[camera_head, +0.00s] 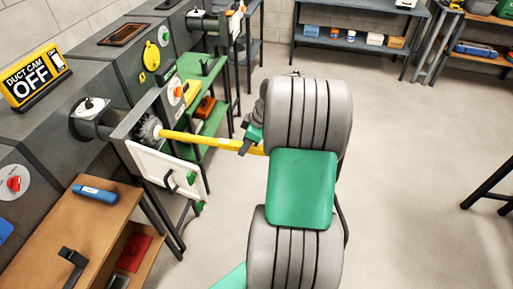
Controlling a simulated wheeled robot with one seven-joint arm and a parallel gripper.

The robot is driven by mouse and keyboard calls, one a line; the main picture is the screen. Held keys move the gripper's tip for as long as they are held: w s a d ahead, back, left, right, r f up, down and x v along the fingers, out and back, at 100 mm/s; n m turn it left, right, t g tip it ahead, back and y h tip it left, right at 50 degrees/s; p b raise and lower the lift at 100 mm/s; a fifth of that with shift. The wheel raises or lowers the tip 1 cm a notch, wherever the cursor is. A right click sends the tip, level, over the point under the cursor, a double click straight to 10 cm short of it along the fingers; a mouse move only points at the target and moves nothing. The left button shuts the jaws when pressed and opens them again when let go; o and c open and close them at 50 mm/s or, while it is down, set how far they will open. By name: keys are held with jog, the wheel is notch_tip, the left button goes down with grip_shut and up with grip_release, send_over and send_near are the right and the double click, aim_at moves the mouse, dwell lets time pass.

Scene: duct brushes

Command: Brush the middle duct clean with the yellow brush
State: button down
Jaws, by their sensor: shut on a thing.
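The yellow brush has a long yellow handle (200,139) that runs left from my gripper to a grey bristle head (150,128). The head is at the mouth of an open grey duct (128,122) on the left. Part of the head shows; how deep it sits I cannot tell. The duct's white hatch door (165,170) with a green-and-black handle stands open below the handle. My gripper (244,146) is shut on the right part of the yellow handle, partly hidden by my grey and green arm.
A yellow "DUCT CAM OFF" sign (36,76) stands on the dark housing. A wooden shelf (88,222) with a blue cylinder (95,194) is at lower left. Green shelves (200,110) stand behind the hatch. The floor (410,170) at right is mostly clear.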

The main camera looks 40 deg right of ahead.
aim_at(194, 136)
jog(key=shift+w+a, duration=0.45)
jog(key=shift+w, duration=0.15)
jog(key=w+a, duration=0.3)
jog(key=w, duration=0.1)
jog(key=w+a, duration=0.4)
jog(key=w, duration=0.1)
jog(key=w+a, duration=0.3)
jog(key=w, duration=0.1)
jog(key=shift+w+a+r, duration=0.1)
jog(key=shift+w+a, duration=0.05)
jog(key=s+d, duration=0.3)
jog(key=s, duration=0.1)
jog(key=s+d+b, duration=0.1)
jog(key=s+d, duration=0.3)
jog(key=s, duration=0.1)
jog(key=s+d+b, duration=0.1)
jog(key=s+d, duration=0.2)
jog(key=s, duration=0.1)
jog(key=shift+s+d, duration=0.15)
jog(key=shift+s, duration=0.05)
dwell(0.5)
